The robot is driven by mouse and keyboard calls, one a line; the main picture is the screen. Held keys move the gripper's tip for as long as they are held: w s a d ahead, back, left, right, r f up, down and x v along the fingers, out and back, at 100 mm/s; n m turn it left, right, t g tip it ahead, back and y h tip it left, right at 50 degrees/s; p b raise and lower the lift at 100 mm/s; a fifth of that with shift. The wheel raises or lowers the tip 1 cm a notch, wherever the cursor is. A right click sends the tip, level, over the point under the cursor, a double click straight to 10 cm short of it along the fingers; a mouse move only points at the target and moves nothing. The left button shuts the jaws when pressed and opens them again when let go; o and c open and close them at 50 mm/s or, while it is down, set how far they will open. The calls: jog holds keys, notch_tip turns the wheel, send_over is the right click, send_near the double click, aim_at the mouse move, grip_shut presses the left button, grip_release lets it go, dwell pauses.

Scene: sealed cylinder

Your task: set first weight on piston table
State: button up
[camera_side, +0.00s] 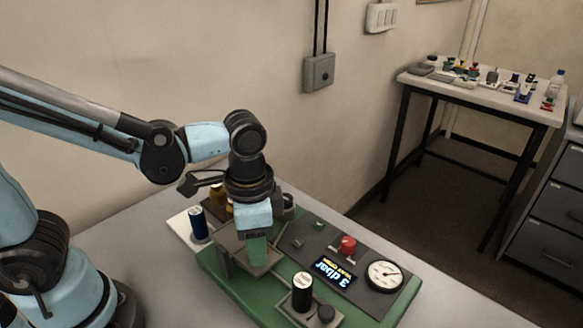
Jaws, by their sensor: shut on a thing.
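My gripper (257,262) points straight down over the green apparatus base (235,290), at its left-middle part. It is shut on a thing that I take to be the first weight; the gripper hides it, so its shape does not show. Below and around the fingertips is a grey-brown raised plate (229,243), which looks like the piston table. Whether the held weight touches the plate, I cannot tell.
A dark blue cylinder (198,226) stands on a white pad at left. A black cylinder with a white top (302,293) stands in front. A red knob (348,246), a lit display (334,273) and a dial gauge (385,276) are on the right panel.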

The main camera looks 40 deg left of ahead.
jog(key=shift+f, duration=0.25)
jog(key=shift+f, duration=0.25)
jog(key=o, duration=1.1)
jog(key=shift+r, duration=0.1)
notch_tip(320, 180, up, 12)
jog(key=w+a+f+n+t, duration=0.1)
jog(key=a+f+n+t, duration=0.1)
jog(key=a, duration=0.3)
jog(key=w+a+f+n+t, duration=0.1)
jog(key=a+f+n+t, duration=0.2)
jog(key=a+n+t, duration=0.2)
jog(key=shift+w+a+f, duration=0.25)
jog(key=shift+w+a, duration=0.05)
jog(key=shift+a, duration=0.35)
